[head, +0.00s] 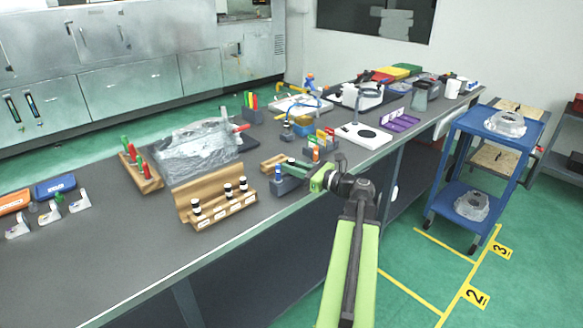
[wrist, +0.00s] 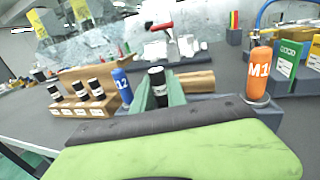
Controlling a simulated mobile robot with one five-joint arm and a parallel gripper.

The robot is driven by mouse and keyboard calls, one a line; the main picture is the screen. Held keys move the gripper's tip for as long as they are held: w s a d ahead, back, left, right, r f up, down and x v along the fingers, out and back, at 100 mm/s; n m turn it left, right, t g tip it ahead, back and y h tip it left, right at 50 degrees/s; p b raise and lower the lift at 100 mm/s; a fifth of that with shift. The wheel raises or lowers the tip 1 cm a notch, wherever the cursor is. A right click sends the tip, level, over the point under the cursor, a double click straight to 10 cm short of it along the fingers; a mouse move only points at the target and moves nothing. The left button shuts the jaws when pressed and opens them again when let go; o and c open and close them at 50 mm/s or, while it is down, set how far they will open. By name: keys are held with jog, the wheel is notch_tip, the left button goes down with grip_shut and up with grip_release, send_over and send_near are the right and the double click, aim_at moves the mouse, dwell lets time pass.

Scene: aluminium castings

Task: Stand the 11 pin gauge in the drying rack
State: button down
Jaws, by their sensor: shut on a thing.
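My gripper (head: 303,168) is at the front edge of the bench, its green fingers pointing left. In the wrist view my gripper (wrist: 159,92) is shut on an upright black-topped gauge (wrist: 157,79) with a pale band. I take it for the 11 pin gauge; its number is not readable and its lower end is hidden. A wooden rack (head: 192,218) with white labels on its front stands to the left, with three similar black-and-white gauges in it; the rack also shows in the wrist view (wrist: 72,109). I cannot tell for certain that it is the drying rack.
A blue plug marked 12 (wrist: 122,86) stands close left of the gripper; an orange plug (wrist: 260,73) stands to the right. A grey block (head: 286,186) is beside the gripper. A plastic-wrapped casting (head: 195,150) lies behind the rack.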

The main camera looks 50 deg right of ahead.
jog(key=shift+f+b, duration=0.7)
jog(key=shift+f, duration=0.1)
jog(key=c, duration=1.3)
grip_release()
jog(key=shift+o, duration=0.2)
jog(key=s+d, duration=0.3)
jog(key=s, duration=1.4)
jog(key=shift+d, duration=0.1)
